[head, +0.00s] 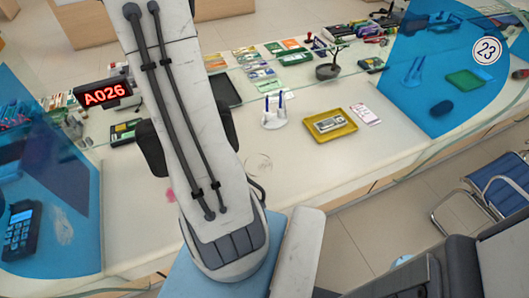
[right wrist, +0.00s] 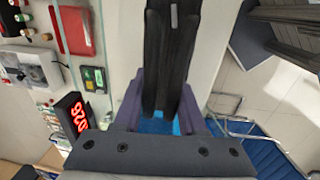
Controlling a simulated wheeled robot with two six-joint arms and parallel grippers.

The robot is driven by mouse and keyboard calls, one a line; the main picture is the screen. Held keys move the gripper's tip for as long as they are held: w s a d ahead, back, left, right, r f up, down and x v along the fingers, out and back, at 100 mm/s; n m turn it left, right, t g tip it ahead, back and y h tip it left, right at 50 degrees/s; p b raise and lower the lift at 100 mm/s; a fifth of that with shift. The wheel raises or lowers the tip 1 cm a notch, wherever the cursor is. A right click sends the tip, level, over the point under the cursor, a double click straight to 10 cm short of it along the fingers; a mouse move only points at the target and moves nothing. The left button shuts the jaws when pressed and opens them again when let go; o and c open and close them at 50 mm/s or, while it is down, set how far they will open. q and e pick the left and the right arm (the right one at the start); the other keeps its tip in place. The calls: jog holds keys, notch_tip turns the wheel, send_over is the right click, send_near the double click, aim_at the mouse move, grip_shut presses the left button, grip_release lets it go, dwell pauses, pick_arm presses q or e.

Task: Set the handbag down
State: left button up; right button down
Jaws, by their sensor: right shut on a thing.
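The handbag looks to be the black thing (right wrist: 158,55) that reaches away between the purple-sided fingers of my right gripper (right wrist: 161,98) in the right wrist view. A small grey mark shows near its far end. The gripper is shut on it. In the head view, dark parts that look like the same bag (head: 151,150) stick out on both sides of my large white arm link, over the counter (head: 310,170). The link hides the rest and the right gripper. I cannot tell whether the bag touches the counter. My left gripper is not in view.
A red-lit A026 sign (head: 103,93) stands left of the arm. A pen stand (head: 273,117) and a yellow tray (head: 330,125) with banknotes are to the right. Blue panels (head: 440,65) flank the counter.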

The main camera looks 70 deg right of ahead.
aim_at(139, 132)
jog(key=shift+s+a+f+b, duration=0.15)
jog(key=shift+s+a+b, duration=0.4)
jog(key=shift+b, duration=0.7)
jog(key=shift+s+a+f+b, duration=0.1)
jog(key=shift+s+a+b, duration=0.2)
jog(key=shift+a+b, duration=0.65)
jog(key=w+a+f, duration=0.2)
jog(key=w, duration=0.1)
jog(key=w+a+f+p, duration=0.1)
jog(key=w+a+f, duration=0.1)
jog(key=w, duration=0.1)
jog(key=w+a+f, duration=0.1)
jog(key=w+f, duration=0.1)
jog(key=w, duration=0.1)
jog(key=shift+w+a+f+p, duration=0.2)
jog(key=shift+w+a+p, duration=0.15)
jog(key=shift+a+p, duration=0.05)
notch_tip(139, 132, down, 3)
jog(key=shift+r+p, duration=0.1)
jog(key=shift+p, duration=0.35)
jog(key=shift+f, duration=0.75)
jog(key=shift+c, duration=2.4)
grip_release()
